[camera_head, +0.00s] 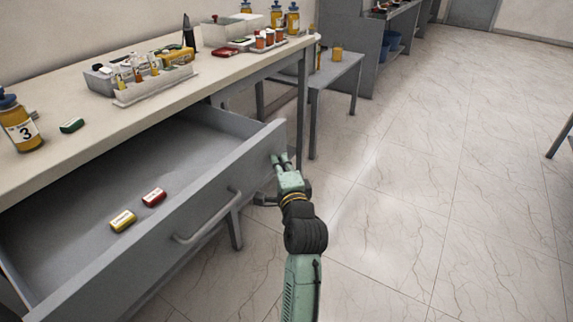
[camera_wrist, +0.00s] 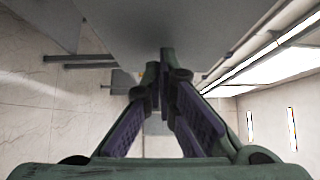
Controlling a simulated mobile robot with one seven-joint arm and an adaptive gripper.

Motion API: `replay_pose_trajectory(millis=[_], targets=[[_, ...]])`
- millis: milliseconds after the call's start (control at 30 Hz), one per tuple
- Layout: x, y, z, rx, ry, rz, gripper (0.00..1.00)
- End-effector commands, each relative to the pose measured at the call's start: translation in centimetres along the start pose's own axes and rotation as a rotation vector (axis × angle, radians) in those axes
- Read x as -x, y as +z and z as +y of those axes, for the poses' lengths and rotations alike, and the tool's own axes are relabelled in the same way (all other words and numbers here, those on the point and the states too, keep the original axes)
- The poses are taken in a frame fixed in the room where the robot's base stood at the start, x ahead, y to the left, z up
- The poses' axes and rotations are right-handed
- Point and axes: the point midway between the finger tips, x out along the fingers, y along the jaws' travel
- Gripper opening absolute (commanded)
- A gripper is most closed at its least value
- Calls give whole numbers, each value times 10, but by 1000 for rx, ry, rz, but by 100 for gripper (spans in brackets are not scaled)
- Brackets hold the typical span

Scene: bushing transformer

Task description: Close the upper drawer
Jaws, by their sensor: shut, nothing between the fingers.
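The upper drawer (camera_head: 155,245) is grey and pulled well out from under the white tabletop. Its bar handle (camera_head: 208,218) is on the middle of the front panel. A red box (camera_head: 154,197) and a yellow box (camera_head: 122,221) lie inside the drawer. My green gripper (camera_head: 279,160) is shut and empty at the right end of the front panel, to the right of the handle. Its fingertips look very close to the panel; I cannot tell if they touch. In the wrist view the shut fingers (camera_wrist: 162,75) point along a grey surface above them.
The tabletop (camera_head: 150,118) holds a yellow bottle marked 3 (camera_head: 22,128), a small green box (camera_head: 72,125), a tray of vials (camera_head: 150,88) and several orange-labelled bottles. A small grey table (camera_head: 335,75) stands beyond. The tiled floor (camera_head: 430,200) to the right is clear.

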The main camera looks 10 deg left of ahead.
Motion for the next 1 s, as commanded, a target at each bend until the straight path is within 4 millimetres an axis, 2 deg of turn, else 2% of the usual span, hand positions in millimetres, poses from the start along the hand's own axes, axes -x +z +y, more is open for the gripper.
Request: replay_pose_trajectory(millis=[367,533,767,1000], targets=[[-2,2,0,0,0,-1,0],[-12,13,-1,-1,1,-3,0],[-46,48,-2,1,1,-5,0],[-93,96,0,0,-1,-7,0]])
